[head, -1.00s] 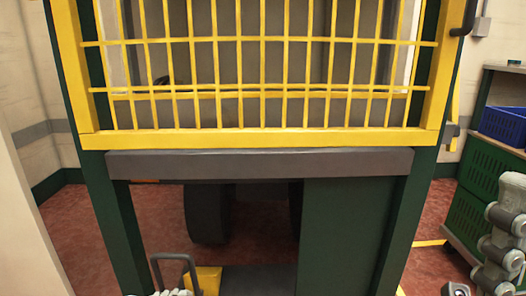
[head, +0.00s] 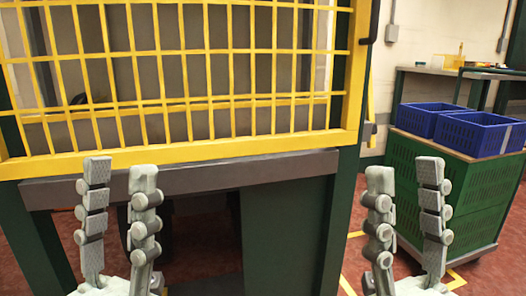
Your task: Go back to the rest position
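My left gripper (head: 120,172) is raised at the lower left of the head view, fingers pointing up. Its two fingers stand apart with nothing between them. My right gripper (head: 405,174) is raised at the lower right, also with fingers up, apart and empty. Both grippers are in front of a machine with a yellow wire guard (head: 185,152). No oranges can be made out.
Two blue crates (head: 478,134) sit on a green slatted cart (head: 468,185) at the right. A grey bench (head: 460,70) with small items stands behind it. Red floor with yellow tape shows between the machine and the cart.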

